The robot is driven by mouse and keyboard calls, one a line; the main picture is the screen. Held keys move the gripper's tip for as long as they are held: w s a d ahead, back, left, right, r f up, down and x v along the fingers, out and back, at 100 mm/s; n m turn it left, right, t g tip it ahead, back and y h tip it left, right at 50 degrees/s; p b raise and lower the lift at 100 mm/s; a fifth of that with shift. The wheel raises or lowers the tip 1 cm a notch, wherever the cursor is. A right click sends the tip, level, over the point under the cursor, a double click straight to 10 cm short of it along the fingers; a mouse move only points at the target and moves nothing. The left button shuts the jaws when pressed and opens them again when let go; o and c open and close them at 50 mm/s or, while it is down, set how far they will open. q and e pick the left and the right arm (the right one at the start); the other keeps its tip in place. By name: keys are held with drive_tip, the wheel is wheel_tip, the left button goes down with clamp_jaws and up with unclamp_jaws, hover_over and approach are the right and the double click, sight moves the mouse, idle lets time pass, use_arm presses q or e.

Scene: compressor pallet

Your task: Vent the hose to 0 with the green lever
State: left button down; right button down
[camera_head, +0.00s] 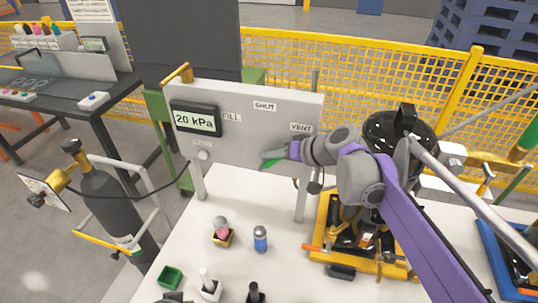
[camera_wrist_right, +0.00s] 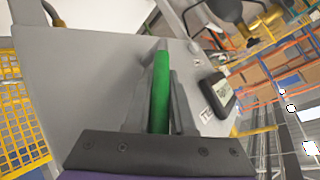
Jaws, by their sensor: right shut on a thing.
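The grey panel (camera_head: 240,145) bears a display (camera_head: 196,119) reading 20 kPa and the labels FILL (camera_head: 231,117), SHUT (camera_head: 264,106) and VENT (camera_head: 300,127). My right gripper (camera_head: 272,158) is at the panel's lower middle, below SHUT and left of and below VENT, shut on the green lever. Only a small green part of the lever (camera_head: 273,163) shows there; its pivot is hidden. In the right wrist view the lever (camera_wrist_right: 161,92) stands between the two fingers. A black hose (camera_head: 150,196) runs between the gas cylinder and the panel's lower left.
The white table holds a blue-grey can (camera_head: 260,238), a green box (camera_head: 170,277) and small bottles. A yellow-framed compressor (camera_head: 358,240) stands at the right, under my right arm. The grey gas cylinder (camera_head: 112,205) stands left of the table. Yellow mesh fencing (camera_head: 385,95) is behind.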

drive_tip(key=shift+s+d+f+t+y, duration=0.15)
drive_tip(key=shift+d+f+t+y, duration=0.25)
drive_tip(key=shift+y, duration=0.4)
drive_tip(key=shift+b, duration=0.3)
drive_tip(key=c, duration=1)
unclamp_jaws()
drive_tip(key=shift+c, duration=0.2)
drive_tip(key=shift+m, duration=0.3)
drive_tip(key=v, duration=1)
drive_tip(key=shift+s+d+r, duration=0.15)
drive_tip(key=shift+s+d, duration=0.1)
drive_tip(key=shift+s, duration=0.05)
